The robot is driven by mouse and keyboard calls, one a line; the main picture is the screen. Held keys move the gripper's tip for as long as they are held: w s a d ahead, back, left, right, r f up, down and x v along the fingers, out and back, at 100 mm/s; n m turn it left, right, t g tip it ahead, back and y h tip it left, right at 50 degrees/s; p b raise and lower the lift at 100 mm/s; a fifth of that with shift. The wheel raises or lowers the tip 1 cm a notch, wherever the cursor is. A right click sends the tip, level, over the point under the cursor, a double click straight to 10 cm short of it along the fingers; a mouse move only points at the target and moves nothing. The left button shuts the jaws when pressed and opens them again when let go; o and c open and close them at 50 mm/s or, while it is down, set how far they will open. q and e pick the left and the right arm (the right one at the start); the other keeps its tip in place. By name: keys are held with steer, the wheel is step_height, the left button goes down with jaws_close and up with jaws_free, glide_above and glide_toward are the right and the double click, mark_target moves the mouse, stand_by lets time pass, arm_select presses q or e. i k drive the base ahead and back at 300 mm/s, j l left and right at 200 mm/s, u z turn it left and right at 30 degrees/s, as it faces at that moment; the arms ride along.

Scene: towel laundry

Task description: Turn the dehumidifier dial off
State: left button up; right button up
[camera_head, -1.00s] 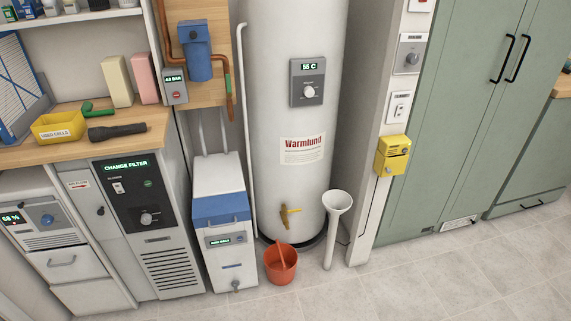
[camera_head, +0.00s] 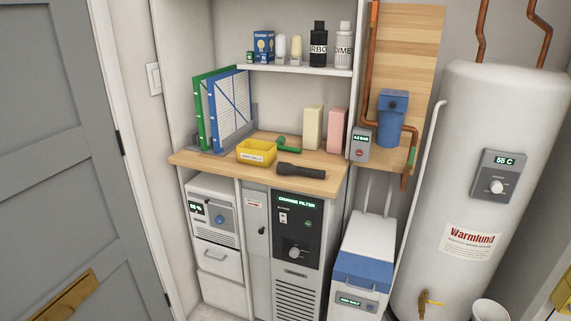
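A small white unit (camera_head: 212,236) stands under the left end of the wooden counter. It has a percent display (camera_head: 196,208), partly too small to read, and a round blue-grey dial (camera_head: 220,220); it looks like the dehumidifier, but I see no name on it. The dial's pointer setting is too small to read. Beside it, a dark panel reading "CHANGE FILTER" (camera_head: 296,202) has a grey knob (camera_head: 295,253) and a small switch (camera_head: 283,218). Neither of my grippers is in view.
A grey door (camera_head: 60,130) is at left. A blue-lidded white unit (camera_head: 362,270) and a white tank (camera_head: 480,140) stand at right.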

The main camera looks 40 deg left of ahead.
mark_target(219, 219)
steer(key=u, duration=1.6)
